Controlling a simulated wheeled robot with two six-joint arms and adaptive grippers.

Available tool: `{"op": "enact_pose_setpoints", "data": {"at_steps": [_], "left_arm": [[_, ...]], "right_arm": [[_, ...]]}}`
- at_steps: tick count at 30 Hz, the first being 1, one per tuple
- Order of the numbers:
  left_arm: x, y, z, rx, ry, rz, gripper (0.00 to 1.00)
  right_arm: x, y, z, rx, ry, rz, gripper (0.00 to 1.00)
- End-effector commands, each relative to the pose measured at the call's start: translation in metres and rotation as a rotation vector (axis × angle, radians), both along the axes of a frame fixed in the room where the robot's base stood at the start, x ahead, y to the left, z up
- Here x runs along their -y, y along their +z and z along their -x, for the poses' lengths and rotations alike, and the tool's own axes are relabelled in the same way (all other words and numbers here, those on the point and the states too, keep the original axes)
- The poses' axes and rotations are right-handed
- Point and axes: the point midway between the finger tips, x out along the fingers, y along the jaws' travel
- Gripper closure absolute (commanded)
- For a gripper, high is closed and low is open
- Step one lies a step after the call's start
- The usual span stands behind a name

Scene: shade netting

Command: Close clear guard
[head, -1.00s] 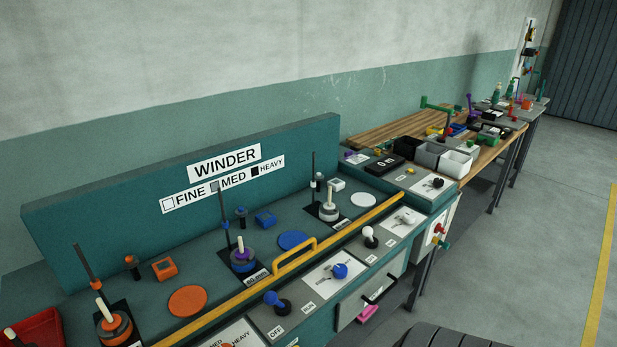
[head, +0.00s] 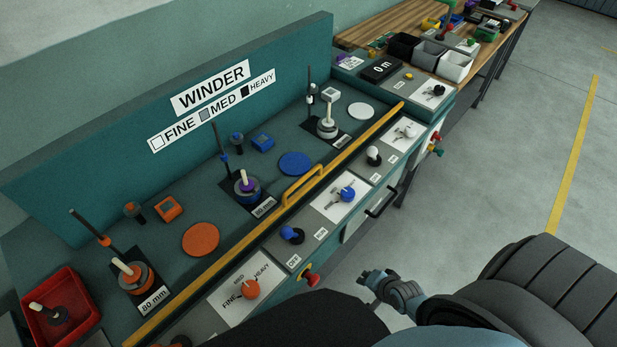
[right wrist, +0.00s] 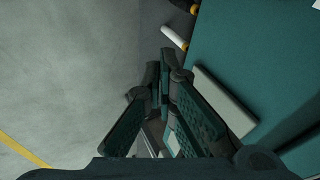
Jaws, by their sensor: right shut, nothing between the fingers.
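The winder bench (head: 205,195) has a long yellow bar (head: 215,266) along its front edge, with a yellow handle (head: 303,179) near the middle. These look like the guard's front edge and grip; its clear panel cannot be made out, so I cannot tell its exact angle. My right gripper (head: 372,278) is in front of the bench, below and right of the handle and apart from it. In the right wrist view my right gripper (right wrist: 164,62) is shut and empty, close to the teal bench side. My left gripper is not in view.
Spindles with orange, blue and white spools stand behind the yellow bar. Knobs (head: 250,289), a red button (head: 311,279) and a black drawer handle (head: 381,200) line the front. A red tray (head: 88,310) is at left. The floor at right is clear.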

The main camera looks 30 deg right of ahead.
Motion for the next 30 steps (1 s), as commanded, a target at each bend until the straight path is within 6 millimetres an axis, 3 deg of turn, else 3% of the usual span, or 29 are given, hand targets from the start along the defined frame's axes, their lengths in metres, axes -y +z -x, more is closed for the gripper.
{"op": "enact_pose_setpoints", "data": {"at_steps": [1,3,4,6,9,14,30], "left_arm": [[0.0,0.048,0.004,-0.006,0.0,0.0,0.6],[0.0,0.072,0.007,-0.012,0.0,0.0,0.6],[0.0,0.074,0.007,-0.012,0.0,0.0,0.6],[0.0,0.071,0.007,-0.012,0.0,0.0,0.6],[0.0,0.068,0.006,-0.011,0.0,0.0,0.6],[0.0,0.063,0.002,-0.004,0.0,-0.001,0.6],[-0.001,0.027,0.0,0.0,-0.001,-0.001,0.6]], "right_arm": [[0.001,0.094,-0.045,0.125,-0.183,-0.184,1.0],[-0.013,0.184,-0.091,0.24,-0.436,-0.533,1.0],[-0.022,0.207,-0.103,0.254,-0.54,-0.687,1.0],[-0.04,0.235,-0.115,0.225,-0.759,-0.993,1.0],[-0.058,0.258,-0.123,0.144,-0.981,-1.29,1.0],[-0.07,0.266,-0.132,0.084,-1.096,-1.442,1.0],[-0.096,0.218,-0.203,0.083,-1.096,-1.439,1.0]]}}
